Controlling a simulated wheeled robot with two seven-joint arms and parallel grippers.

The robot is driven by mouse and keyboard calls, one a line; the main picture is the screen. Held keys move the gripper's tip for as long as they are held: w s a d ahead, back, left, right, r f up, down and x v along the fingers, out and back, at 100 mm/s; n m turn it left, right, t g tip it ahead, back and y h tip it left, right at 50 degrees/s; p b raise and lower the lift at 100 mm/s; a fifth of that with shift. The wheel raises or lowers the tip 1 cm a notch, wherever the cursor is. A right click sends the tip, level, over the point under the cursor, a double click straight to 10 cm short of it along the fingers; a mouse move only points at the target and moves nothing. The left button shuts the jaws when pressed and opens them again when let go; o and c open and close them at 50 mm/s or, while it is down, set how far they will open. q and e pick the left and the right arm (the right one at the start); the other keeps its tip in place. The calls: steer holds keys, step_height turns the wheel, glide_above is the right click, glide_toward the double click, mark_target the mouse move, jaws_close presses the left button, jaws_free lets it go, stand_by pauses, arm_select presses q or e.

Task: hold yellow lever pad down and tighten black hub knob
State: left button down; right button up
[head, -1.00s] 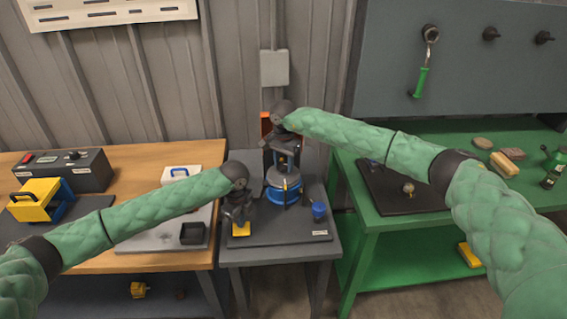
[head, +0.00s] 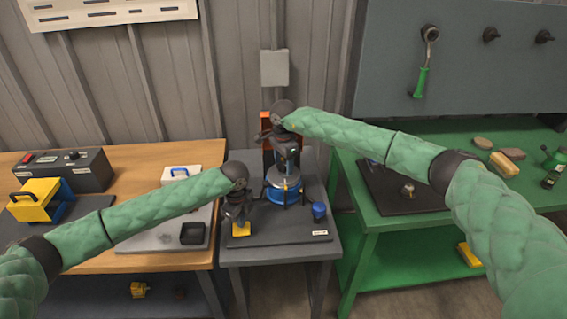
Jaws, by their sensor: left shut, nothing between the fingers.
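The yellow lever pad (head: 241,230) lies at the front left of the small grey table's dark mat. My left gripper (head: 239,221) is shut and points down right over the pad; whether it touches cannot be told. The rotor stand, with its grey drum and blue base ring (head: 275,197), stands behind and to the right of the pad. My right gripper (head: 287,168) points down over the top of the stand. It covers the black hub knob, so I cannot see the knob or whether the fingers hold it.
A small blue cup-like part (head: 319,211) stands right of the rotor stand. An orange panel (head: 267,128) is behind my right gripper. A wooden bench (head: 150,262) adjoins on the left and a green bench (head: 400,236) stands on the right.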

steer(key=n, duration=1.2)
steer(key=shift+n, duration=0.3)
steer(key=c, duration=0.8)
steer(key=m, duration=0.4)
steer(key=shift+m, duration=0.3)
steer(key=m, duration=0.3)
steer(key=shift+m, duration=0.4)
steer(key=o, duration=0.8)
steer(key=shift+m, duration=0.3)
